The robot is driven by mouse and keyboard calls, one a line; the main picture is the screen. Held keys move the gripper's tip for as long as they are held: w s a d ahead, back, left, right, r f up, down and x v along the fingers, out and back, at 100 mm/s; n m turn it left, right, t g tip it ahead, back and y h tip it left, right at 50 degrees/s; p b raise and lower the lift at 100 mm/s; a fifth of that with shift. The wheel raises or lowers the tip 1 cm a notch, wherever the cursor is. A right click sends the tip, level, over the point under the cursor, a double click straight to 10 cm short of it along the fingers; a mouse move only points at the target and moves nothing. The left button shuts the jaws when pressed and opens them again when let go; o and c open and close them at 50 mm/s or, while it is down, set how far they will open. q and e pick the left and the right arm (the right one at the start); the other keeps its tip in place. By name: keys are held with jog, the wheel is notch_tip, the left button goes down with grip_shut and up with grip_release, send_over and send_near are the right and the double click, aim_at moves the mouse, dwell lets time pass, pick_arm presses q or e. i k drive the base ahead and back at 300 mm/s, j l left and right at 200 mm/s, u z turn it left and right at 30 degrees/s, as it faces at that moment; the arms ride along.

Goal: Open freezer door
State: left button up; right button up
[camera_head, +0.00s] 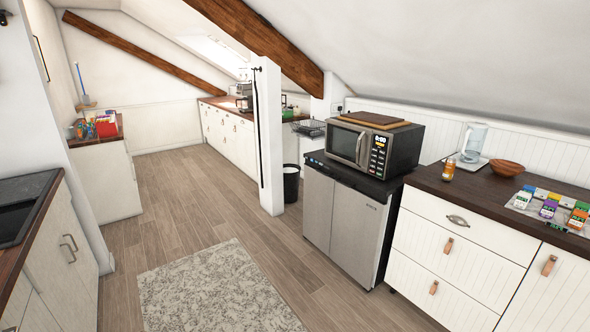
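A small stainless steel fridge-freezer stands on the floor right of centre, under the microwave. Its front has two upright panels side by side, a narrower left door (317,208) and a wider right door (355,232) with a small logo near its top. Both look shut, with a thin dark seam between them. I cannot tell which one is the freezer door. No handle stands out clearly on either. Neither of my grippers is in view.
A microwave (347,145) sits on the unit's black top. White drawers (455,250) stand close on its right. A white post (270,135) and a black bin (291,187) are to its left. Wooden floor (190,200) and a grey rug (215,290) lie clear in front.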

aim_at(319, 182)
jog(key=i+j+u, duration=0.35)
jog(key=i, duration=0.2)
jog(key=i+u, duration=0.4)
jog(key=i, duration=0.15)
jog(key=i+l+u, duration=0.1)
jog(key=i+u, duration=0.25)
jog(key=i, duration=0.2)
